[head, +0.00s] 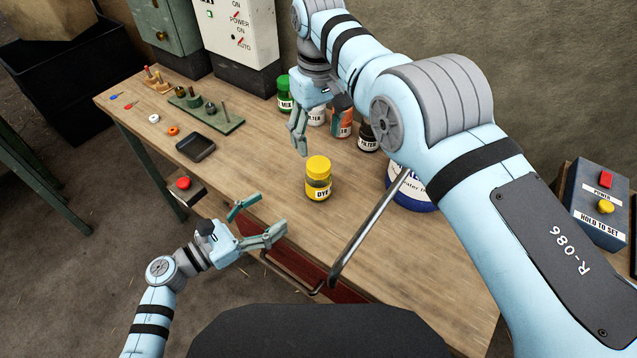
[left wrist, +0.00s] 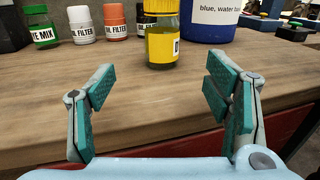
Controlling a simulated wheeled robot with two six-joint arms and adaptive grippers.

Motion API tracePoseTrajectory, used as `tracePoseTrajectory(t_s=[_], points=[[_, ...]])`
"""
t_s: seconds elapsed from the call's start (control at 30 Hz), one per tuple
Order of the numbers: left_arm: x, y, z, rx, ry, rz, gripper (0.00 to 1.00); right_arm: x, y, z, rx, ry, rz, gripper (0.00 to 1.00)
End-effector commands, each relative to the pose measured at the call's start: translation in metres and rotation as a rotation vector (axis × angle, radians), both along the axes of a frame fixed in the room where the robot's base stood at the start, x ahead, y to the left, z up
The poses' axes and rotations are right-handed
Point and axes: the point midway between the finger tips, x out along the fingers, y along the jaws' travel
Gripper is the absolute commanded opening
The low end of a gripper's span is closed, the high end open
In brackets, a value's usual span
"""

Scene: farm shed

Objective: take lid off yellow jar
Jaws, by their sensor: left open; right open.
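The yellow jar (head: 318,190), with a label reading DYE, stands upright on the wooden table. Its yellow lid (head: 318,166) is on top in the head view. The jar (left wrist: 161,46) also shows in the left wrist view, beyond and between my left fingers, its top cut off by the frame. My left gripper (head: 270,213) is open and empty near the table's front edge, to the lower left of the jar and apart from it. My right gripper (head: 299,138) is open and points down, behind the jar in the picture. I see nothing between its fingers.
A green jar (head: 285,97), an orange jar (head: 341,123) and a dark jar (head: 367,139) stand behind. A blue-and-white bucket (head: 412,198) is right of the yellow jar, partly hidden by my right arm. A black tray (head: 195,147) lies left. Table is clear before the jar.

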Motion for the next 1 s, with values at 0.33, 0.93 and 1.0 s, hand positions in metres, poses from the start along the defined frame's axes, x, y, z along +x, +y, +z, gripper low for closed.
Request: tracePoseTrajectory(t_s=[0.33,0.93,1.0], points=[[0.048,-0.062,0.004,-0.009,-0.001,-0.008,0.71,0.001,-0.003,0.0,-0.005,0.006,-0.007,0.59],[0.09,-0.114,0.002,-0.003,0.002,-0.005,0.71,0.001,-0.001,0.001,-0.003,0.004,-0.003,0.59],[0.09,-0.113,0.002,-0.003,0.001,-0.005,0.65,0.001,-0.001,0.001,-0.003,0.004,-0.003,0.59]])
